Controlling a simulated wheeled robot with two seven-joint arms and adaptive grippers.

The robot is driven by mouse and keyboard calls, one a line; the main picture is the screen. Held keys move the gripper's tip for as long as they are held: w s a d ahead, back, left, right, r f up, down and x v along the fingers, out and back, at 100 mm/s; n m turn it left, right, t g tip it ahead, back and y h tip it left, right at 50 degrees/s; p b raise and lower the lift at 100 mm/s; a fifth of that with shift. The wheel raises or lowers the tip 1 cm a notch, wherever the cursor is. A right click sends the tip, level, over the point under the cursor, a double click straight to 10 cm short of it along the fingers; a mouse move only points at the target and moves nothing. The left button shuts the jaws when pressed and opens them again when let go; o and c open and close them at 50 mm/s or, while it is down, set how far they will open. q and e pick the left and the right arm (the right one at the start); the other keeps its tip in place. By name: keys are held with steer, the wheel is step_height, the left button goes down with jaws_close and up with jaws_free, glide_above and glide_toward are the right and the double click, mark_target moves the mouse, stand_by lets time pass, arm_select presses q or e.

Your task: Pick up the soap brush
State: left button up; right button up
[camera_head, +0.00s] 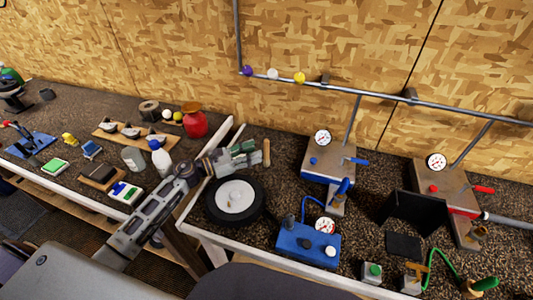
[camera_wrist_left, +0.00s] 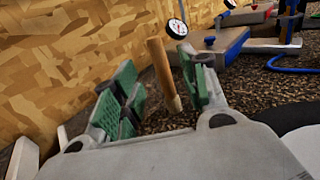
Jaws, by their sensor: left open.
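An upright wooden handle (camera_head: 266,152), which I take to be the soap brush, stands just off the tip of my left gripper (camera_head: 245,153). In the left wrist view the light-brown handle (camera_wrist_left: 162,68) shows between the two green-padded fingers, leaning slightly and nearer the right finger. My left gripper (camera_wrist_left: 155,95) is open. There is a clear gap to the left finger; I cannot tell whether the right finger touches the handle. No bristles can be made out. My right gripper is not in view.
A black wheel with a white hub (camera_head: 236,201) lies below the gripper. A red pot (camera_head: 194,125) and a white bottle (camera_head: 160,158) stand to the left. Blue-based gauge stands (camera_head: 328,160) are to the right. A wooden wall (camera_head: 330,50) rises behind.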

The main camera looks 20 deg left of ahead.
mark_target(267, 159)
arm_select(q)
steer(key=shift+w+d, duration=0.3)
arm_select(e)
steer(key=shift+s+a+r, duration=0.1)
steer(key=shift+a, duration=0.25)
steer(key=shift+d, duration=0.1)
arm_select(q)
steer(key=shift+w+d+r, duration=0.1)
steer(key=shift+w+d, duration=0.05)
steer(key=shift+r+p+x, duration=0.2)
steer(key=shift+p+x, duration=0.65)
steer(key=shift+x, duration=1.45)
steer(key=shift+w+d+f, duration=0.1)
steer(key=shift+f, duration=0.05)
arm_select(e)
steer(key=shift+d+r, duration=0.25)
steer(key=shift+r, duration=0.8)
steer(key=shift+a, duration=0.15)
